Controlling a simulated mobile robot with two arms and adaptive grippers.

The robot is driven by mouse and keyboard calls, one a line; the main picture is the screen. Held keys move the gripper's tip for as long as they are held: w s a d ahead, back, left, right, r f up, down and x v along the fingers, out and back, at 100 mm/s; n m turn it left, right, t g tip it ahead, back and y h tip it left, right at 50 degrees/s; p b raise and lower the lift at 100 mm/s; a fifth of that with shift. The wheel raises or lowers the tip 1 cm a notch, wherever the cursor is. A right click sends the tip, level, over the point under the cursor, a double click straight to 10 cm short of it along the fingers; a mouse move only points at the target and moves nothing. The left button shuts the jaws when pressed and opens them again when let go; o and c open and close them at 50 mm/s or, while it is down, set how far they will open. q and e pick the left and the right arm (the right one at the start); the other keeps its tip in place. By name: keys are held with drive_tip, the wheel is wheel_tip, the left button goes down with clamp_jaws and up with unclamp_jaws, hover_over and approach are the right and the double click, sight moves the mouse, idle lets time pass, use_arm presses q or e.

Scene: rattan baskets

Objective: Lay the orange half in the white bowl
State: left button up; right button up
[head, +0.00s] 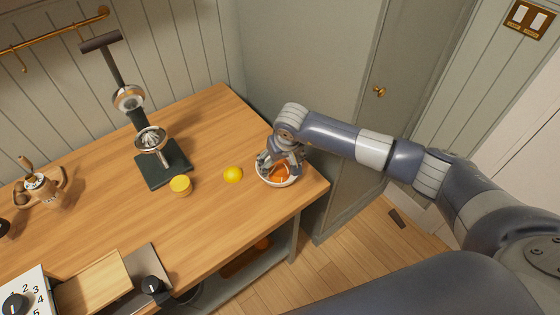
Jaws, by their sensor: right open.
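The white bowl (289,183) stands near the right end of the wooden counter. Orange pieces (279,173) show inside it, partly hidden by my right gripper; I cannot tell whether they are one half or more. My right gripper (277,168) is open, its fingers over and partly within the bowl's rim. I cannot tell whether it touches the orange. My left gripper is not in view.
A yellow lemon (233,174) sits left of the bowl. A round yellow object (180,185) stands by the base of the dark lever juicer (163,165). The wooden counter (215,225) is clear in front of them. A cabinet (330,80) stands behind the bowl.

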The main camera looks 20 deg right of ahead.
drive_tip(key=v, duration=1.2)
idle(0.3)
